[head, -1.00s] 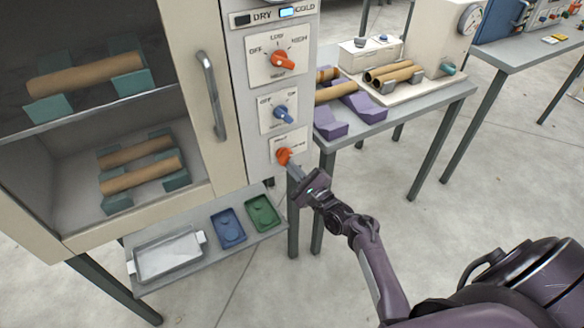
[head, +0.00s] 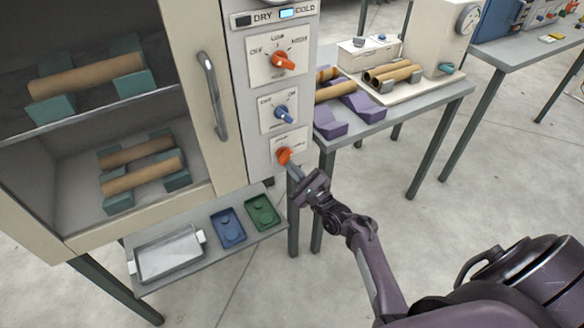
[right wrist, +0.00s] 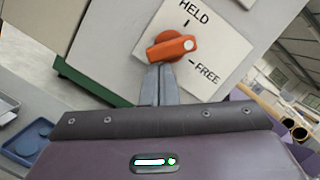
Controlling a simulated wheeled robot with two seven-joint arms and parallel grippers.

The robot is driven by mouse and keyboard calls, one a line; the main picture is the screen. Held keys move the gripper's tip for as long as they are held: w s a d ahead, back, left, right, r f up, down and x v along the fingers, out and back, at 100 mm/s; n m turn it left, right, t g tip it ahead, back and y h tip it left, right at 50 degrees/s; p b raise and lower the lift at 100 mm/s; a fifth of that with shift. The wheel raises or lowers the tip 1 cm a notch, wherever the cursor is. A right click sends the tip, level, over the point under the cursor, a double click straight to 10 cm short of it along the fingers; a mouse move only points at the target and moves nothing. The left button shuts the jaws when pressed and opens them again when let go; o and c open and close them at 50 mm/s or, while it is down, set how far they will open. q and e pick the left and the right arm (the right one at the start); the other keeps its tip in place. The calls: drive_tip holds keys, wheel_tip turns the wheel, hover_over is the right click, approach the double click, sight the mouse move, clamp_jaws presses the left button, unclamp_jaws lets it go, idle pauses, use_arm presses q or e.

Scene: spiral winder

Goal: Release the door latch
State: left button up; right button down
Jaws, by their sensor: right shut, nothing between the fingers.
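The door latch is an orange knob (head: 284,156) on the lowest white plate of the cabinet's control panel. In the right wrist view the knob (right wrist: 170,48) has a white dot at its right end, between the HELD mark and the FREE mark. My right gripper (head: 293,168) is shut and empty. In the right wrist view its fingertips (right wrist: 160,68) are right at the knob's lower edge; contact looks likely, but I cannot be sure. The cabinet door (head: 235,140), with its grey handle (head: 212,95), appears closed. My left gripper is not in view.
An orange heat knob (head: 283,61) and a blue knob (head: 283,112) sit above the latch. A low shelf below holds a metal tray (head: 168,255), a blue tray (head: 229,228) and a green tray (head: 263,211). A grey table (head: 430,97) stands to the right.

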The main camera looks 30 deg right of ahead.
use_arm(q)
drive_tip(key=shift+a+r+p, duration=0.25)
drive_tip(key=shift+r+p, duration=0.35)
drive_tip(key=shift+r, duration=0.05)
use_arm(e)
drive_tip(key=shift+a+m+h, duration=0.15)
drive_tip(key=shift+a+m, duration=0.05)
drive_tip(key=shift+m, duration=0.5)
drive_tip(key=shift+a+m+h, duration=0.15)
drive_tip(key=shift+m, duration=0.55)
idle(1.0)
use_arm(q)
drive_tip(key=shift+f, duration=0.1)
use_arm(e)
drive_tip(key=shift+f, duration=0.15)
